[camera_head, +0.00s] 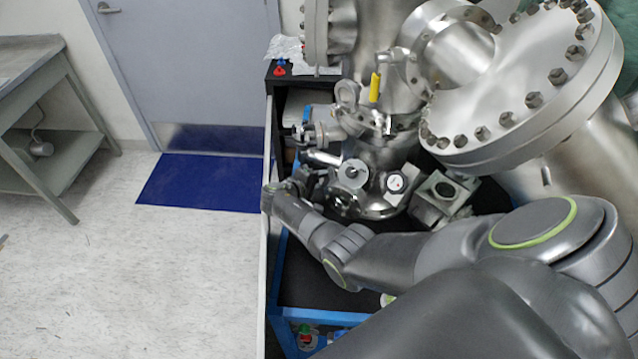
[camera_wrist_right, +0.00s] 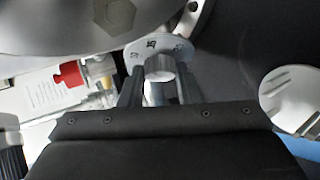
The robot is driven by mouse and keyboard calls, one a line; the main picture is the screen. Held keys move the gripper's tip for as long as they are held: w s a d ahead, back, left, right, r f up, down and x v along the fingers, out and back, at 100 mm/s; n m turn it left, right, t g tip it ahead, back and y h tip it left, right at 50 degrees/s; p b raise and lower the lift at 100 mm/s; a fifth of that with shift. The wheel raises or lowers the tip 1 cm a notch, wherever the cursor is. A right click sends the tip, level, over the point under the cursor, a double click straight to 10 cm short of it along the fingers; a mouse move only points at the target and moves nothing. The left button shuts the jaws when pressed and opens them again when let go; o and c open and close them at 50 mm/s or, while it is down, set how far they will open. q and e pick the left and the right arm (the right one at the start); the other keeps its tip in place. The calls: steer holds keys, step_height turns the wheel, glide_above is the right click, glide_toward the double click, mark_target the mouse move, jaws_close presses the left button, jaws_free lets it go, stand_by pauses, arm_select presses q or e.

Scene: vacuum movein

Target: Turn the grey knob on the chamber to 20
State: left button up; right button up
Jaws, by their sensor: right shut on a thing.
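The steel chamber (camera_head: 372,155) stands in the middle of the head view, with ports and fittings around it. My right gripper (camera_head: 318,176) reaches in at its lower left side. In the right wrist view the grey knob (camera_wrist_right: 160,68) is a short cylinder between the two fingers of my right gripper (camera_wrist_right: 158,82), which are shut on it. Behind the knob is a pale round dial plate (camera_wrist_right: 139,52) with dark marks; the marks are too small to read. In the head view I cannot make out the knob at the gripper. My left gripper is not in view.
A large bolted flange (camera_head: 590,85) and steel pipes crowd the right. A red knob (camera_wrist_right: 70,75) is left of my fingers in the right wrist view. A blue mat (camera_head: 200,183), a door and a bench (camera_head: 35,50) are left, with open floor.

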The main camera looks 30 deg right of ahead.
steer(key=o, duration=1)
steer(key=shift+c, duration=0.2)
